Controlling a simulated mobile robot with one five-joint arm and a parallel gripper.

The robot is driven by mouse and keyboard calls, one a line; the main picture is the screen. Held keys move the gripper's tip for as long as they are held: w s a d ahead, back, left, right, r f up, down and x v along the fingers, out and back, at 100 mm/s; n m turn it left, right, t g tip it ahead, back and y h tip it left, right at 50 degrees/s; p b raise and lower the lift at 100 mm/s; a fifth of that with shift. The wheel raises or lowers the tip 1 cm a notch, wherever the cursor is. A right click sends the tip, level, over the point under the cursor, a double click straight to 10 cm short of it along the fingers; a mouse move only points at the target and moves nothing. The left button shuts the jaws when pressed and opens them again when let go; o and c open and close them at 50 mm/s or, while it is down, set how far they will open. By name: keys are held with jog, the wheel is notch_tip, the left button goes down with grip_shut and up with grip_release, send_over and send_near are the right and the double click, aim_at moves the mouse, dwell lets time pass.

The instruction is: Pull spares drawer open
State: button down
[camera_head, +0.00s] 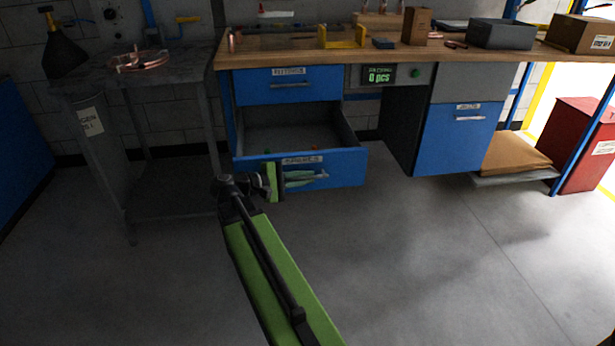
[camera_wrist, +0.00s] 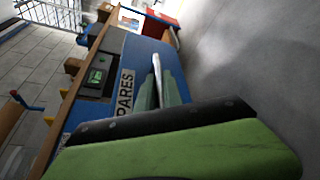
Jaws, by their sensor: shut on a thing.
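The blue spares drawer (camera_head: 345,168) is pulled out from the workbench in the head view, with its grey inside showing. Its label reads as spares in the wrist view (camera_wrist: 124,92). A metal bar handle (camera_wrist: 157,72) runs across the drawer front. My gripper (camera_head: 305,178) is at the drawer front, its green-tinted fingers shut on the handle. Small coloured items lie in the drawer, too small to identify.
The closed fittings drawer (camera_head: 290,86) is above. A blue cabinet door (camera_head: 455,138) is to the right. A grey side table (camera_head: 75,88) with copper coil stands left. The floor (camera_head: 440,270) in front is clear.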

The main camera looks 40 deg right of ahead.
jog(key=shift+w, duration=0.1)
jog(key=c, duration=1.8)
grip_release()
jog(key=shift+a, duration=0.1)
jog(key=shift+o, duration=0.2)
jog(key=p+v, duration=0.3)
jog(key=v, duration=1.4)
jog(key=shift+a+p, duration=0.25)
jog(key=shift+p, duration=0.1)
